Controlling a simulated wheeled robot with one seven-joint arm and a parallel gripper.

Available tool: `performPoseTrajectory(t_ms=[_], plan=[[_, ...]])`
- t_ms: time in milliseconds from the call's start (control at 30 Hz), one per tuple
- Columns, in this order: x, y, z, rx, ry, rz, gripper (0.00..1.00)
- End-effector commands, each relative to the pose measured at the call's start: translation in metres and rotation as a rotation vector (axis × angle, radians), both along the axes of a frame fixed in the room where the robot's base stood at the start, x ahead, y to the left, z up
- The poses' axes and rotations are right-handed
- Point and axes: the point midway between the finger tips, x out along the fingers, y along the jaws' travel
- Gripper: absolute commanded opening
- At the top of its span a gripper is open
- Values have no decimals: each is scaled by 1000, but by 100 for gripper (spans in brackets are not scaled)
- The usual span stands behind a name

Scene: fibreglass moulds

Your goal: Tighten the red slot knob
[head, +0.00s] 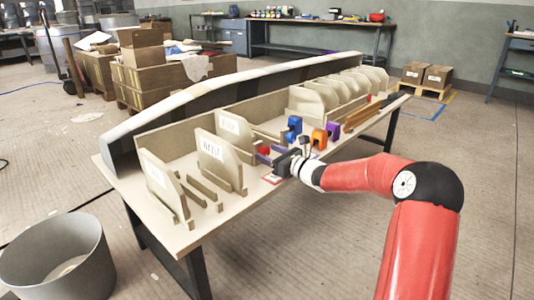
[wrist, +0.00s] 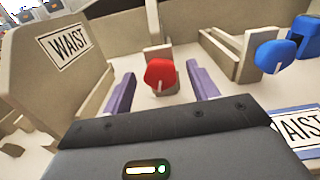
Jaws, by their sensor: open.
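The red slot knob (wrist: 160,73) shows in the wrist view, facing me at the picture's middle, in front of a pale upright block. My gripper (wrist: 160,84) is open, with one purple finger to the left of the knob and one to the right. Visible gaps separate both fingers from the knob. In the head view my gripper (head: 268,155) is low over the table, beside the pale upright panels. The knob cannot be made out clearly there.
A panel labelled WAIST (wrist: 68,43) stands close on the left in the wrist view. A blue knob (wrist: 274,56) is to the right. In the head view, blue (head: 294,126), orange (head: 319,136) and purple (head: 333,130) items stand right of my gripper on the long table (head: 215,222).

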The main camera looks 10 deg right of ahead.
Motion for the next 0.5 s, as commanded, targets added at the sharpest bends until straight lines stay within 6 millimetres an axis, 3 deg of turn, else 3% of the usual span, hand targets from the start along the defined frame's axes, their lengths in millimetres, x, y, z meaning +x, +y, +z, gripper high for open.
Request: performPoseTrajectory(t_ms=[167,433,500], plan=[[12,9,0,1,0,0,59],[14,10,0,1,1,0,59],[14,10,0,1,1,0,53]])
